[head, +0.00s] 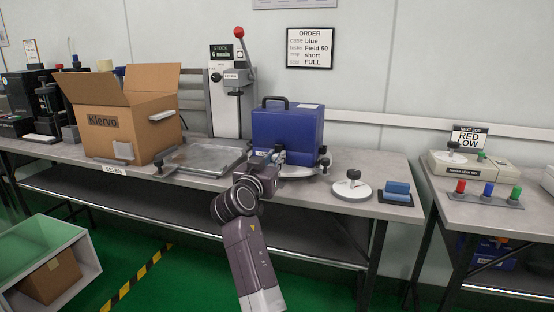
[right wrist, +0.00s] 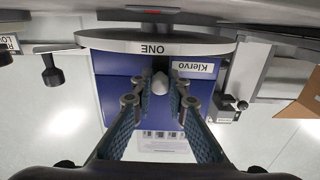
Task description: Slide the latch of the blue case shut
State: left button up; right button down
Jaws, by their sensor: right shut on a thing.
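The blue case (head: 300,128), with a black handle on top, stands upright on a round pale stand (head: 296,172) on the workbench. My right gripper (head: 276,158) is at the lower front of the case. In the right wrist view the blue case (right wrist: 112,92) appears upside down behind the fingers, with the stand's rim (right wrist: 110,40) marked ONE. My right gripper (right wrist: 160,98) is shut on a pale grey latch knob (right wrist: 160,78) at the case front. The rest of the latch is hidden, so I cannot tell its position. My left gripper is out of view.
An open cardboard box (head: 125,115) and a grey tray (head: 205,158) are left of the case. A press with a red-knobbed lever (head: 238,75) stands behind. A round disc (head: 351,189) and blue blocks (head: 397,190) lie to the right.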

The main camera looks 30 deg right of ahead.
jog(key=c, duration=1.8)
grip_release()
jog(key=shift+w+a, duration=0.15)
jog(key=shift+a, duration=0.1)
jog(key=shift+c, duration=0.2)
jog(key=v, duration=0.7)
jog(key=shift+s, duration=0.25)
jog(key=shift+a, duration=0.1)
